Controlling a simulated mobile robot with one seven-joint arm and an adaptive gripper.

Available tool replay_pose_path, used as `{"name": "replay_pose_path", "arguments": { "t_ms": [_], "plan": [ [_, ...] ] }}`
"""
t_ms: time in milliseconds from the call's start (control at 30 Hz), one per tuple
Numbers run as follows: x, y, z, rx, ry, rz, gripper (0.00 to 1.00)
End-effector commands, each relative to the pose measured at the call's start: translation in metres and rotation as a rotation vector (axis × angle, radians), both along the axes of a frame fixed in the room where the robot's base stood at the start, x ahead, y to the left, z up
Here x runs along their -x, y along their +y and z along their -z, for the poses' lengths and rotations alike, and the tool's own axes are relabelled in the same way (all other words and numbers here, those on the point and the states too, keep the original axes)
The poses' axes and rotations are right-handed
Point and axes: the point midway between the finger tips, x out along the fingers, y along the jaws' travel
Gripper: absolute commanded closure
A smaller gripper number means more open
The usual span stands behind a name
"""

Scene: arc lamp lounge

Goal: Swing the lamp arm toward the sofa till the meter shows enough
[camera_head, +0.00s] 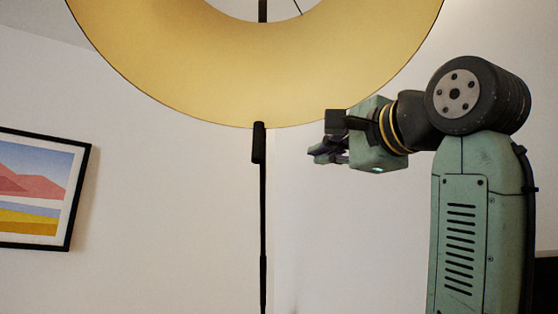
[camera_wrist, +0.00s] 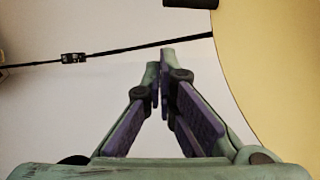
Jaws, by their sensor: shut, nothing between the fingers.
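The lamp's large yellow shade (camera_head: 200,70) fills the top of the head view, and part of it (camera_wrist: 285,70) shows at the right of the wrist view. A thin black rod (camera_head: 263,220) with a thicker black sleeve (camera_head: 259,143) stands below the shade's lower rim. My gripper (camera_head: 318,152) is shut and empty, right of the rod and just below the rim. In the wrist view its closed fingertips (camera_wrist: 162,60) point at a thin black rod (camera_wrist: 120,49) with a small black fitting (camera_wrist: 74,58). I cannot tell whether they touch. The sofa and meter are not in view.
A framed landscape picture (camera_head: 40,190) hangs on the pale wall at the left. The space between it and the rod looks clear. A black cylindrical part (camera_wrist: 190,3) is cut off at the top of the wrist view.

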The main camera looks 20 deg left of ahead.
Motion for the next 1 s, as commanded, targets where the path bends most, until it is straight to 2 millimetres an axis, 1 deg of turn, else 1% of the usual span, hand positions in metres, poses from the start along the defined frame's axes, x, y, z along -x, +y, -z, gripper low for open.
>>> {"name": "replay_pose_path", "arguments": {
  "t_ms": [33, 100, 167, 267, 367, 600, 700, 800, 900, 1000],
  "plan": [
    [0.006, -0.005, -0.003, -0.004, 0.028, -0.002, 1.00],
    [0.010, -0.007, -0.004, -0.008, 0.056, -0.008, 1.00],
    [0.009, -0.006, -0.005, -0.008, 0.067, -0.010, 1.00],
    [0.001, 0.002, -0.007, -0.010, 0.070, -0.011, 1.00],
    [-0.012, 0.015, -0.009, -0.010, 0.069, -0.010, 1.00],
    [-0.049, 0.052, -0.015, -0.009, 0.067, -0.009, 1.00],
    [-0.060, 0.067, -0.016, -0.008, 0.065, -0.009, 1.00],
    [-0.058, 0.083, -0.017, -0.007, 0.064, -0.010, 1.00],
    [-0.057, 0.094, -0.018, -0.009, 0.063, -0.009, 1.00],
    [-0.057, 0.099, -0.018, -0.009, 0.065, -0.009, 1.00]
  ]
}}
